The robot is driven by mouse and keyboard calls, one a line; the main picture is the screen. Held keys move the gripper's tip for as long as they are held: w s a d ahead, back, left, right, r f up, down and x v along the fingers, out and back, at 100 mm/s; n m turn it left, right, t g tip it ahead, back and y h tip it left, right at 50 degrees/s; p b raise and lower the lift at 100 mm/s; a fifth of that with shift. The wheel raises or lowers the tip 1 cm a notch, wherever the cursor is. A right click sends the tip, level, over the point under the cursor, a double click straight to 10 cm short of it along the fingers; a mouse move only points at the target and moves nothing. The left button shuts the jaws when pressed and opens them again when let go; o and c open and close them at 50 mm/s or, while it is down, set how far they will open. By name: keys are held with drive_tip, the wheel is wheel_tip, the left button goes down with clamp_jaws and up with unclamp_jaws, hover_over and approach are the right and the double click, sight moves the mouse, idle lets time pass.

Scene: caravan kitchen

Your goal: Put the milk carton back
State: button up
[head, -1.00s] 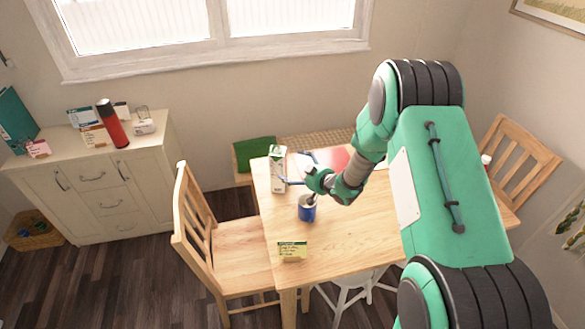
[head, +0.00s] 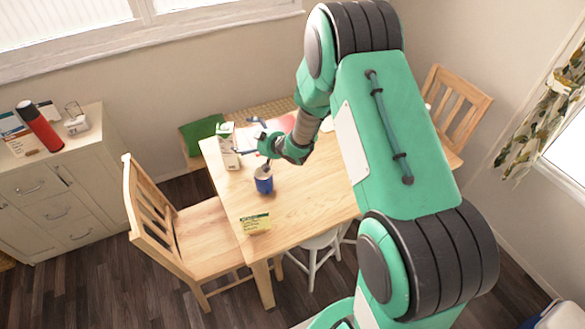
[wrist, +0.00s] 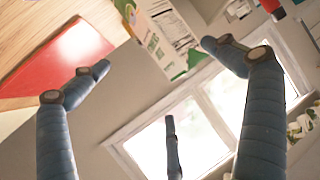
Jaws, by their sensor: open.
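The milk carton (head: 226,148), white with green print, stands upright on the wooden table (head: 290,203) near its far left corner. In the wrist view the carton (wrist: 166,38) shows at the top, ahead of and between the spread fingers. My gripper (head: 246,137) is open and empty, just right of the carton, with its fingers pointing left towards it. In the wrist view my gripper (wrist: 157,68) has its blue-grey fingers wide apart. Whether any fingertip touches the carton I cannot tell.
A blue cup (head: 264,182) stands close below my gripper, and a yellow-green card (head: 255,223) is near the table's front left edge. A red flat item (wrist: 70,62) lies on the table. A sideboard (head: 55,190) holds a red flask (head: 40,127). A wooden chair (head: 165,230) stands left.

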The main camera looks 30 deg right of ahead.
drive_tip(key=s+d+r+m+h, duration=0.1)
drive_tip(key=s+d+r+h, duration=0.1)
drive_tip(key=r, duration=0.5)
drive_tip(key=s+d+r+h, duration=0.1)
drive_tip(key=r+h, duration=0.1)
drive_tip(key=r, duration=0.5)
drive_tip(key=s+d+r+m+g+h, duration=0.1)
drive_tip(key=s+r+m+g+h, duration=0.1)
drive_tip(key=s+r, duration=0.95)
drive_tip(key=s+a+r+g, duration=0.1)
drive_tip(key=s+a+r, duration=0.1)
drive_tip(key=s, duration=0.9)
drive_tip(key=s+a+r+m+g+y, duration=0.1)
drive_tip(key=s+a+g, duration=0.1)
drive_tip(key=s, duration=1)
drive_tip(key=s+a+r+g, duration=0.1)
drive_tip(key=s+a+r, duration=0.1)
drive_tip(key=s, duration=1)
drive_tip(key=shift+s+a+r+g, duration=0.15)
drive_tip(key=shift+a+r+g, duration=0.15)
drive_tip(key=shift+a+g, duration=0.1)
